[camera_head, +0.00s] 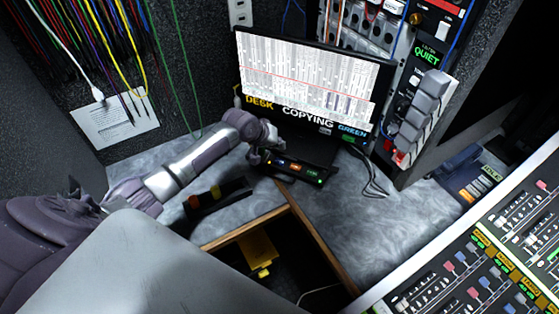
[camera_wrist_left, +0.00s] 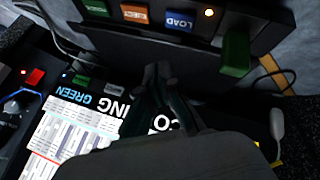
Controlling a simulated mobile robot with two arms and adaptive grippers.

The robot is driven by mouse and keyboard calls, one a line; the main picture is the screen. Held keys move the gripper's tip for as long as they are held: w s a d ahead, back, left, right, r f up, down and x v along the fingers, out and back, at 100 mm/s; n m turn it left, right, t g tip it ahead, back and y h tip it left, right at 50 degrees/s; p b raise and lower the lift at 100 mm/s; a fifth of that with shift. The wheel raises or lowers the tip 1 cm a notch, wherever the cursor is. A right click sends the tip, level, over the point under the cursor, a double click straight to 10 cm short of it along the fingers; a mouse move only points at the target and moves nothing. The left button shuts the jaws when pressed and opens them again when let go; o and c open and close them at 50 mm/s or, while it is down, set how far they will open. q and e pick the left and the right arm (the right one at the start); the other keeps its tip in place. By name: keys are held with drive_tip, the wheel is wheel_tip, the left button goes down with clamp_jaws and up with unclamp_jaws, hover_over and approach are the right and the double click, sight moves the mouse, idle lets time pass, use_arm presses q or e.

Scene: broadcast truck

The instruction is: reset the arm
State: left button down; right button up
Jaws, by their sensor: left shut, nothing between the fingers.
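My left arm (camera_head: 185,165) reaches in from the left across the grey desk. My left gripper (camera_head: 262,150) is in front of the lower part of the monitor (camera_head: 305,78), above a small black button box (camera_head: 300,172). In the left wrist view the two fingers of my left gripper (camera_wrist_left: 160,72) are together with nothing between them. The button box (camera_wrist_left: 160,15) with lit orange and blue "LOAD" buttons is near the fingertips there. The monitor (camera_wrist_left: 75,128) shows upside down below and left of the fingers. I do not see my right gripper.
An open drawer or recess with a wooden rim (camera_head: 318,238) holds a yellow item (camera_head: 258,253). A mixing console (camera_head: 485,265) fills the lower right. A black tray (camera_head: 215,197) lies beside my arm. Coloured cables (camera_head: 125,50) hang at upper left. Bare desk (camera_head: 400,225) lies right of the drawer.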

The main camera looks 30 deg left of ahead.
use_arm(q)
drive_tip(key=s+d+f+m, duration=0.1)
drive_tip(key=s+d, duration=0.1)
drive_tip(key=s+d+f+m+g, duration=0.1)
drive_tip(key=s+d, duration=0.2)
drive_tip(key=s+d+f, duration=0.1)
drive_tip(key=s+d, duration=0.1)
drive_tip(key=s, duration=0.1)
drive_tip(key=shift+d+f+m+h, duration=0.25)
drive_tip(key=shift+m+h, duration=0.05)
drive_tip(key=shift+m, duration=0.1)
drive_tip(key=s+d+m+g, duration=0.1)
drive_tip(key=s+d+m, duration=0.3)
drive_tip(key=s, duration=0.6)
drive_tip(key=s+r+g+y, duration=0.1)
drive_tip(key=s+r+y, duration=0.35)
drive_tip(key=s, duration=1.25)
wheel_tip(320, 180, down, 24)
drive_tip(key=s+g+h, duration=0.1)
drive_tip(key=g+h, duration=0.1)
drive_tip(key=s+a+f, duration=0.1)
drive_tip(key=s+f, duration=0.7)
drive_tip(key=s+a+f+g, duration=0.1)
drive_tip(key=s+a+f, duration=0.1)
drive_tip(key=s+f, duration=0.6)
drive_tip(key=shift+s+a+f+m+y, duration=0.25)
drive_tip(key=shift+s+m+y, duration=0.1)
drive_tip(key=shift+s, duration=0.15)
